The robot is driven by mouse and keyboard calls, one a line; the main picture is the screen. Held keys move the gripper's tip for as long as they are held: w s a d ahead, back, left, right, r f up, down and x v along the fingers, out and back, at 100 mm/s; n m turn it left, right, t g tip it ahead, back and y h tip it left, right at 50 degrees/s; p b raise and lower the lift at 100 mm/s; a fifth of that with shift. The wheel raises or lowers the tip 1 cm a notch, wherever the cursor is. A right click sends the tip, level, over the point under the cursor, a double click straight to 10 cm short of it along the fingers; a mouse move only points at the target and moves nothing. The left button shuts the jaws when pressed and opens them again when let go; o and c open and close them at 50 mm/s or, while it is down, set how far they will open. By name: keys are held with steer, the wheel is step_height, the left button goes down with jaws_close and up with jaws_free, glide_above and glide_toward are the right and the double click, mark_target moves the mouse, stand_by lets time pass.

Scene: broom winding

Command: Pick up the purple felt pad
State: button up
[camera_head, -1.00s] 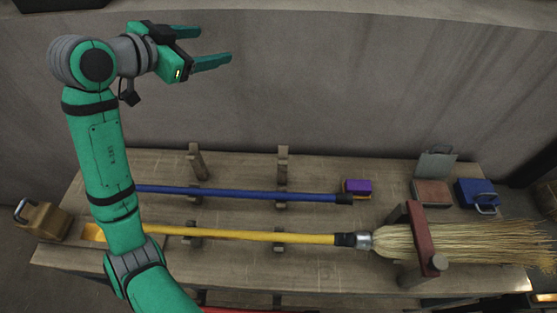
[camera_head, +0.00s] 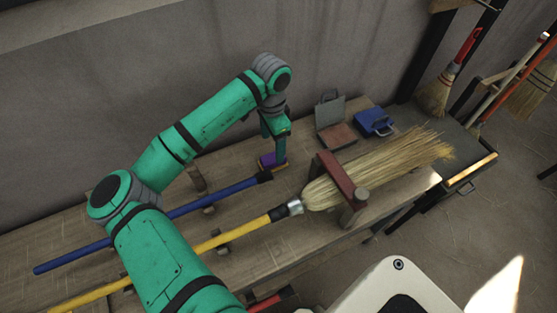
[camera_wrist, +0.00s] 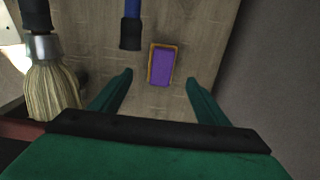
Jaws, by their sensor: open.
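The purple felt pad (camera_wrist: 162,66) sits on a small tan block with an orange-brown rim, resting on the workbench. In the head view the purple pad (camera_head: 267,161) is just beyond the end of the blue handle, partly hidden by my gripper. My gripper (camera_head: 277,150) points down over it. In the wrist view my gripper (camera_wrist: 160,80) is open, with one green finger on each side of the pad and clear space between. The pad lies slightly ahead of the line between the fingertips. Nothing is held.
The blue handle (camera_wrist: 132,28) ends close beside the pad. The yellow-handled broom (camera_head: 360,180) lies across the bench under a red-brown clamp (camera_head: 335,174). A blue box (camera_head: 372,122), a reddish block (camera_head: 337,135) and a grey plate (camera_head: 331,110) stand farther right. A wall rises behind.

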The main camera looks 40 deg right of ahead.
mark_target(273, 158)
steer(key=shift+w+d+f, duration=0.1)
steer(key=shift+f, duration=2.25)
steer(key=shift+w+f, duration=0.1)
steer(key=shift+f, duration=2.2)
steer(key=c, duration=1.2)
steer(key=shift+c, duration=0.2)
steer(key=shift+r, duration=0.1)
step_height(273, 158, up, 10)
steer(key=shift+f, duration=0.1)
steer(key=shift+o, duration=1)
